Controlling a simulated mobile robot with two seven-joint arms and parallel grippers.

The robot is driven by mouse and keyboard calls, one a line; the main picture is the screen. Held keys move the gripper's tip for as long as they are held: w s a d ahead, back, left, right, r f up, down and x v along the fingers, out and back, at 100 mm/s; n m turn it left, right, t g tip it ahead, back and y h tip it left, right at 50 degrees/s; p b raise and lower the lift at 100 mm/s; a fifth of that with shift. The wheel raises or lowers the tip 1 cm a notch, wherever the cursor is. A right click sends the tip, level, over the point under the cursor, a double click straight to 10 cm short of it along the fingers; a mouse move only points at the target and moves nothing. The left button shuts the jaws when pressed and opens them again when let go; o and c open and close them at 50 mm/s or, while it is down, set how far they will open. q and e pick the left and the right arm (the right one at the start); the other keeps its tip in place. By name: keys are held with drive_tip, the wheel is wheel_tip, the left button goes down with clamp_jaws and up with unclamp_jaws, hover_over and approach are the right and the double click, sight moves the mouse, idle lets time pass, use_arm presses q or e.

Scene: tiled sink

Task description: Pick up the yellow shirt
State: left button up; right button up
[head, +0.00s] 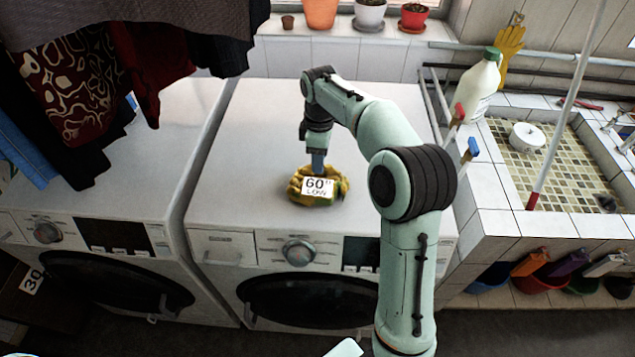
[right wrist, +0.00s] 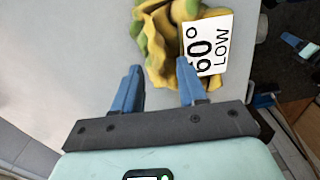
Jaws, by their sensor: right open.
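The yellow shirt (head: 332,196) is a crumpled bundle with green patches, lying on top of the right-hand white washing machine. A white tag reading "60° LOW" covers part of it. In the right wrist view the shirt (right wrist: 160,62) lies just beyond and partly between the fingers, with the tag by the right finger. My right gripper (head: 318,165) reaches down from above, right over the shirt. In the right wrist view its two blue fingers (right wrist: 158,80) are spread apart. I cannot tell whether they touch the cloth.
Dark clothes (head: 85,95) hang at the upper left. A second washer (head: 150,150) stands at left. A tiled sink (head: 545,170) with a white bottle (head: 478,85) is at right. Flower pots (head: 369,14) line the sill. The washer top around the shirt is clear.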

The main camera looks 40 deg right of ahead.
drive_tip(key=shift+f, duration=0.2)
clamp_jaws()
idle(1.3)
